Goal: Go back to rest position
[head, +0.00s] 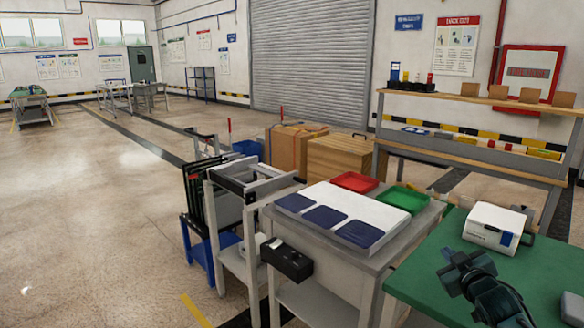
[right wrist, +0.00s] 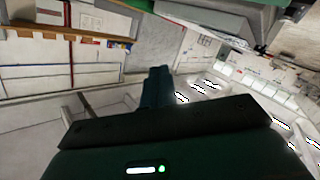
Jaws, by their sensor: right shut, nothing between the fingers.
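My right gripper (head: 452,266) is at the lower right of the head view, dark and shut, with nothing held. It is in front of the green-topped table, and whether it touches the top I cannot tell. In the right wrist view the closed fingers (right wrist: 157,84) stick out past a dark bar, tilted toward the room's wall and ceiling side, with no object at their tips. My left gripper and arm are not seen in the head view.
The green-topped table (head: 415,277) carries a white device (head: 497,226). Left of it is a grey table (head: 379,262) with a white board, dark blue pads (head: 325,217), a red tray (head: 355,181) and a green tray (head: 404,198). Open floor (head: 90,220) lies to the left.

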